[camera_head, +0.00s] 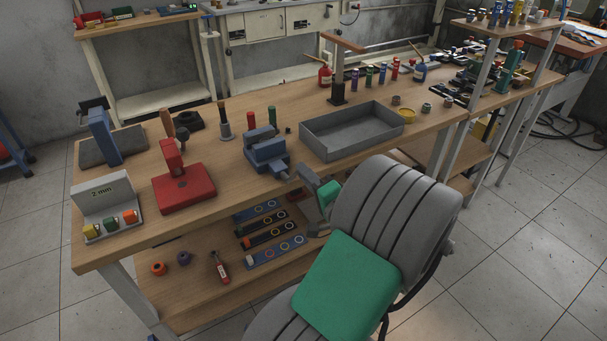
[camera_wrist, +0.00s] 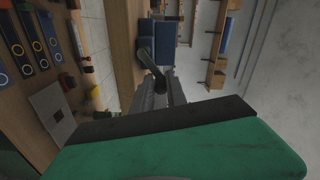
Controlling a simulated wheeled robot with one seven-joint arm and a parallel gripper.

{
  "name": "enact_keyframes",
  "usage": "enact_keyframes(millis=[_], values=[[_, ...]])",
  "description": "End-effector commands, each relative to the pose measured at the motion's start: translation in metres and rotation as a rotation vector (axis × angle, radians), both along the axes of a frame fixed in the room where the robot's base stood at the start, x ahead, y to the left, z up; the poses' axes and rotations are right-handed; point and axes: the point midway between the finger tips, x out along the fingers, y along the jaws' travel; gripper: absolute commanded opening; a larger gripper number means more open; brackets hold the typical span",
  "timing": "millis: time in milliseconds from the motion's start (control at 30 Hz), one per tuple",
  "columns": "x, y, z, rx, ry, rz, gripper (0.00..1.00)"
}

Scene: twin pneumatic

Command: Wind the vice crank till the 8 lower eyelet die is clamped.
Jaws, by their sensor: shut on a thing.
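The blue vice (camera_head: 266,152) stands at the front edge of the workbench, left of the grey tray. In the wrist view its blue body (camera_wrist: 160,42) is straight ahead. Its crank (camera_wrist: 154,70) is a dark bar with a rounded end that reaches to my fingers. My gripper (camera_wrist: 163,93) is shut on the crank, in front of the vice and just off the bench edge. In the head view my wrist and arm partly cover this spot. I cannot make out the 8 lower eyelet die, or whether the jaws touch anything.
A grey tray (camera_head: 347,150) stands right of the vice, and a red press (camera_head: 182,190) stands left. A sign block marked 2 mm (camera_head: 103,193) holds coloured pieces. Strips with rings (camera_head: 272,250) and a red bottle (camera_head: 219,268) lie on the lower shelf beneath.

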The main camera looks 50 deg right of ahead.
Motion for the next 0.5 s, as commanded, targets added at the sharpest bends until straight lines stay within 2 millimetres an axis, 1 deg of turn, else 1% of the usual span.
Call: enact_keyframes(millis=[500], values=[[-0.002,-0.007,-0.020,0.469,-0.142,0.002,0.00]])
